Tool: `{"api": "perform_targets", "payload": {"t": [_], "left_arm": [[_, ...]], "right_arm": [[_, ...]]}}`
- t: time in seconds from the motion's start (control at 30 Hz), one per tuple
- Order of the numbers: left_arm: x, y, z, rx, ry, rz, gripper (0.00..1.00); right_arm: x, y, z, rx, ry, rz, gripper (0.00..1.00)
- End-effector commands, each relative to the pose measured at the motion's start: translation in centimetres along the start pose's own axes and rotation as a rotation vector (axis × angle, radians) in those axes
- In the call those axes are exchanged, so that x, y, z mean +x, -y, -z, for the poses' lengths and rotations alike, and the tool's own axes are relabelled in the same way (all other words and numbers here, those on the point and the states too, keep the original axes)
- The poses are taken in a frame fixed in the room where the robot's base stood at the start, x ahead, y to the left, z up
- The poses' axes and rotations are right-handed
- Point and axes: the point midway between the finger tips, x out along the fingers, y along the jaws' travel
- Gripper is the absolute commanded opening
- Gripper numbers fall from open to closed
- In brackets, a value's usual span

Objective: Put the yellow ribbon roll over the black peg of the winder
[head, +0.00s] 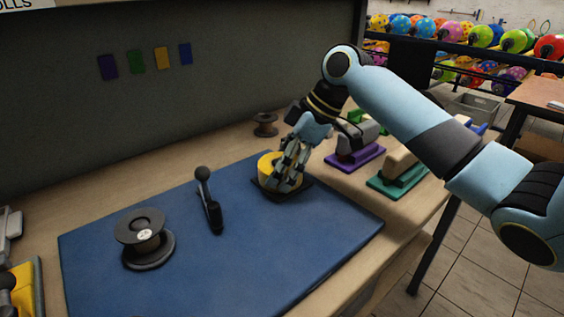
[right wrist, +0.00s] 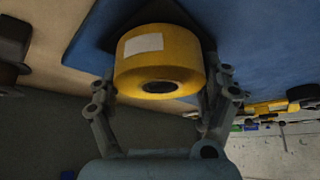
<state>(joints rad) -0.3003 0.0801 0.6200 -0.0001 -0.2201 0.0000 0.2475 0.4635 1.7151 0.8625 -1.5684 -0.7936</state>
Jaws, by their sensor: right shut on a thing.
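The yellow ribbon roll (head: 266,163) is at the back right of the blue mat in the head view. My right gripper (head: 286,178) is shut on it, with fingers on both sides. In the right wrist view the roll (right wrist: 145,62) has a white label and a dark centre hole, between the fingers of the gripper (right wrist: 162,90). A black square plate (head: 299,190) lies under the roll; whether they touch, I cannot tell. No peg shows clearly; the roll and gripper cover the plate's middle. My left gripper is out of view.
A dark spool (head: 140,226) on a round base stands at the mat's left. A black lever with a ball knob (head: 212,208) is mid-mat. A small brown spool (head: 265,124) is behind. Purple (head: 356,158) and green (head: 398,178) based devices stand right. The blue mat's (head: 260,250) front is clear.

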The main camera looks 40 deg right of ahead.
Motion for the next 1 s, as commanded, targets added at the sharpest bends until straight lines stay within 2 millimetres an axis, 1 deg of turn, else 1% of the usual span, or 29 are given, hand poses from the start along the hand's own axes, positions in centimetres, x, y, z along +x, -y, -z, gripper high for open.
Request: {"api": "perform_targets", "payload": {"t": [0.1,0.13,0.2,0.27,0.53,0.67,0.77,1.0], "left_arm": [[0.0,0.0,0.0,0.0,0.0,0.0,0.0],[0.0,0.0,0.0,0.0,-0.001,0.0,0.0],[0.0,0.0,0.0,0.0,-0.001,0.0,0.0],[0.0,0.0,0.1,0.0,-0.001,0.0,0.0],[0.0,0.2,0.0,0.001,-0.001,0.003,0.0],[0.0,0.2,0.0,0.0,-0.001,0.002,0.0],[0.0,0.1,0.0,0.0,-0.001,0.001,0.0],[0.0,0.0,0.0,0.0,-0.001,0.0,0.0]], "right_arm": [[0.0,0.0,0.0,0.0,0.0,0.0,0.46],[0.0,0.0,0.0,0.0,0.0,0.0,0.84],[0.0,0.0,0.0,0.0,0.0,0.0,0.94],[0.0,0.0,0.0,0.0,0.0,0.0,1.0],[-0.1,0.0,0.0,0.0,0.001,0.0,1.0],[-1.2,-0.1,-0.1,0.0,0.002,-0.003,1.0],[-3.1,-0.1,-0.1,-0.002,0.003,-0.005,1.0],[-8.5,-0.1,-0.1,-0.002,0.005,-0.005,1.0]]}}
